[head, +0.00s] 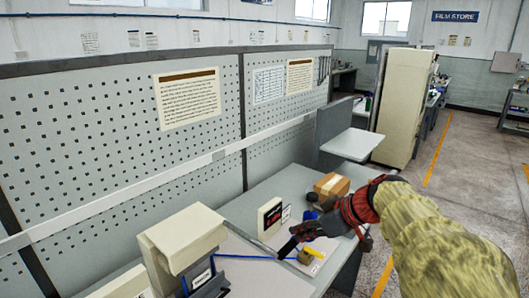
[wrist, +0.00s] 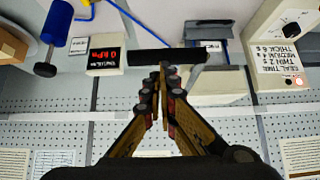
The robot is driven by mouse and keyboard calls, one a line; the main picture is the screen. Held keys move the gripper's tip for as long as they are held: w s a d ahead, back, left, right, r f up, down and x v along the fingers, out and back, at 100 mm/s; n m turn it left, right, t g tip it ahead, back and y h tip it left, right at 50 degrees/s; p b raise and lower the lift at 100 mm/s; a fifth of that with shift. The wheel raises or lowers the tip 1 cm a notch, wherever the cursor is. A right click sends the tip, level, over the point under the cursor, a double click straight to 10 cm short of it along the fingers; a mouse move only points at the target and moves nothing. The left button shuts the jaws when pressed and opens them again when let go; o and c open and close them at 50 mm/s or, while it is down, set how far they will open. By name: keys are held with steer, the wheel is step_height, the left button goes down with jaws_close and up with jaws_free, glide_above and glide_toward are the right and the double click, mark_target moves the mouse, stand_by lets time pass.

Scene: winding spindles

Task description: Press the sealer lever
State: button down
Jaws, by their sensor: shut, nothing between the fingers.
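A black bar (wrist: 150,56), which looks like the lever's handle, lies across just beyond my fingertips in the wrist view. A dark bar also shows at the end of my gripper (head: 308,232) in the head view.
A display box (head: 270,217) with red digits stands behind my gripper. A blue cylinder (wrist: 58,22) with a black knob is beside it. A cardboard box (head: 332,185) sits farther back. A dial box (wrist: 290,50) is at the wrist view's right. A perforated panel (head: 120,130) backs the bench.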

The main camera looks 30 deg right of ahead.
steer(key=shift+s+f+b, duration=0.15)
steer(key=shift+f+b, duration=0.65)
steer(key=shift+f, duration=0.25)
